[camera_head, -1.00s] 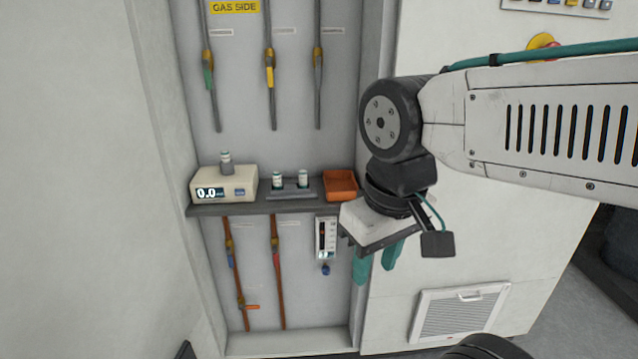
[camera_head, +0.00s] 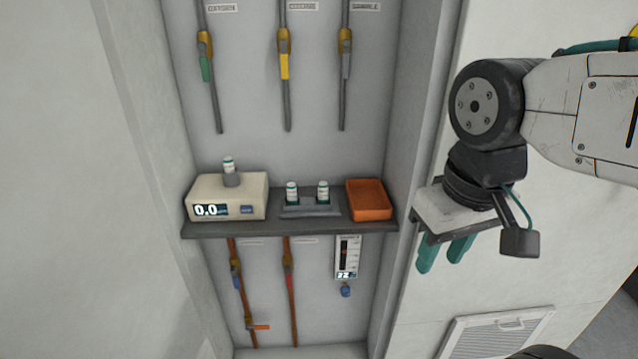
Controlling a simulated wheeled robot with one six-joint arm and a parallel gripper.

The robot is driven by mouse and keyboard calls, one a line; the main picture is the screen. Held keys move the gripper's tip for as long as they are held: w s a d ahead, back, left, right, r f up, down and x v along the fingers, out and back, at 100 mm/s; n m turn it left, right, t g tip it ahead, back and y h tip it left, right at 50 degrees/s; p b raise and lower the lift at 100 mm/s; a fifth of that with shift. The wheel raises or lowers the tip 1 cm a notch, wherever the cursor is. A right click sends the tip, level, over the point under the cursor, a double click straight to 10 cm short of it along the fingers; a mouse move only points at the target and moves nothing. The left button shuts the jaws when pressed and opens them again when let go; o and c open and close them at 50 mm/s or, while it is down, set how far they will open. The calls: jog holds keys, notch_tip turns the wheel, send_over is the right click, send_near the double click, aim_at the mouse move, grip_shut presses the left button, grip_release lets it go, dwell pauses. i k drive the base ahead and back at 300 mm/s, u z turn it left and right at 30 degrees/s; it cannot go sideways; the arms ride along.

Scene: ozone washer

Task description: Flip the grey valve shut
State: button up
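The grey valve (camera_head: 346,65) is on the rightmost upper pipe, under a label that reads SAMPLE. Its grey handle hangs down along the pipe, in line with it. My gripper (camera_head: 443,254) is at the right, outside the alcove, lower than the valve and well apart from it. Its two teal fingers point down with a gap between them and nothing in it.
Green (camera_head: 206,68) and yellow (camera_head: 284,66) valve handles hang left of the grey one. Below, a shelf (camera_head: 300,228) holds a scale (camera_head: 257,190), vials and an orange tray (camera_head: 369,200). The alcove's right wall (camera_head: 425,110) stands between my gripper and the pipes.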

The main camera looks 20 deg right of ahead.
aim_at(346, 65)
jog(key=u, duration=0.6)
jog(key=k, duration=0.65)
jog(key=u, duration=0.7)
jog(key=i, duration=0.95)
jog(key=z, duration=0.8)
jog(key=i, duration=0.4)
jog(key=z, duration=0.45)
